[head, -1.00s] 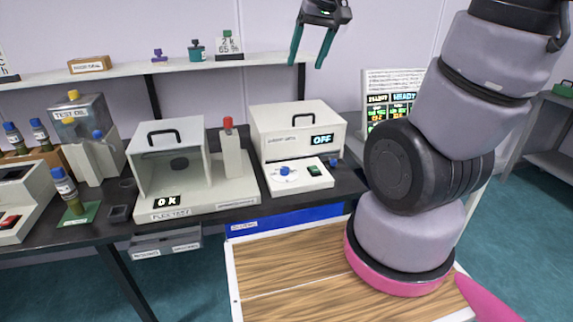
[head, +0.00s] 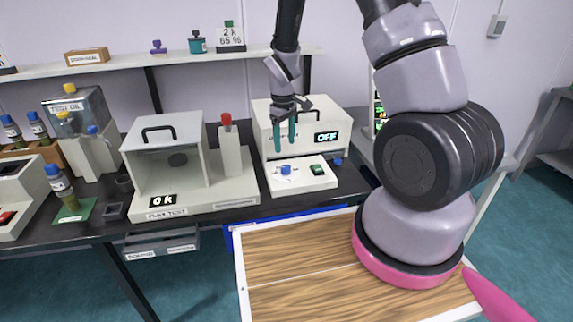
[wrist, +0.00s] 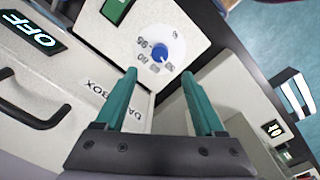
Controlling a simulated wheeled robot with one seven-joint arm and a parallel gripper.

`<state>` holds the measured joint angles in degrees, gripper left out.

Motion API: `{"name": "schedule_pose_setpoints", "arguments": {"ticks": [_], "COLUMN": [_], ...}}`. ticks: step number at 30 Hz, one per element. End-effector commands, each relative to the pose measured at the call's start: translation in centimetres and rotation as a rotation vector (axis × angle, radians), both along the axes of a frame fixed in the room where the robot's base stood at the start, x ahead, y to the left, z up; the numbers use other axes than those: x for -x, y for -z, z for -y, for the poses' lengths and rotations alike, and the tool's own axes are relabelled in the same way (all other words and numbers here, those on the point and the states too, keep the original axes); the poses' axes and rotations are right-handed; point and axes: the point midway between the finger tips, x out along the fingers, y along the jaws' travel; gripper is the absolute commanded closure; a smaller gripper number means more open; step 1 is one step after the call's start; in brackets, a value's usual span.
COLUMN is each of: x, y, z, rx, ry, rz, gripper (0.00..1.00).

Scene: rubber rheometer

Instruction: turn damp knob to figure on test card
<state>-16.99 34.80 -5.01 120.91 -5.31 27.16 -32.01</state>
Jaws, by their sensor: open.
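The damp box (head: 299,130) is a white cabinet with a display reading OFF. On its front ledge is a blue damp knob (head: 286,170) on a round white dial. In the wrist view the knob (wrist: 160,52) shows just beyond my fingertips, with printed figures around it, upside down and partly unreadable. My gripper (head: 285,142) is open and empty, its teal fingers pointing down above the knob, apart from it. In the wrist view my gripper (wrist: 160,78) has one finger on either side of the knob's line.
A green switch (head: 318,170) sits right of the knob on the ledge. The flex test machine (head: 190,204), with a red-topped post (head: 228,145), stands close on the left. A wall shelf (head: 185,59) runs behind. A wooden tabletop (head: 290,255) in front is clear.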

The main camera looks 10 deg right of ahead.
Motion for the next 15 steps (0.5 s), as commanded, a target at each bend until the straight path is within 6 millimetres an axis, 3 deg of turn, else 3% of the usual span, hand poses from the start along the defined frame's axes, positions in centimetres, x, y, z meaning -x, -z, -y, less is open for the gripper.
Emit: {"name": "schedule_pose_setpoints", "arguments": {"ticks": [9, 15], "x": [0.0, -0.1], "y": [6.0, 8.7], "z": [0.3, 0.4], "rx": [0.001, 0.0], "ry": [0.002, 0.003], "rz": [-0.004, -0.002], "gripper": [0.29, 0.29]}}
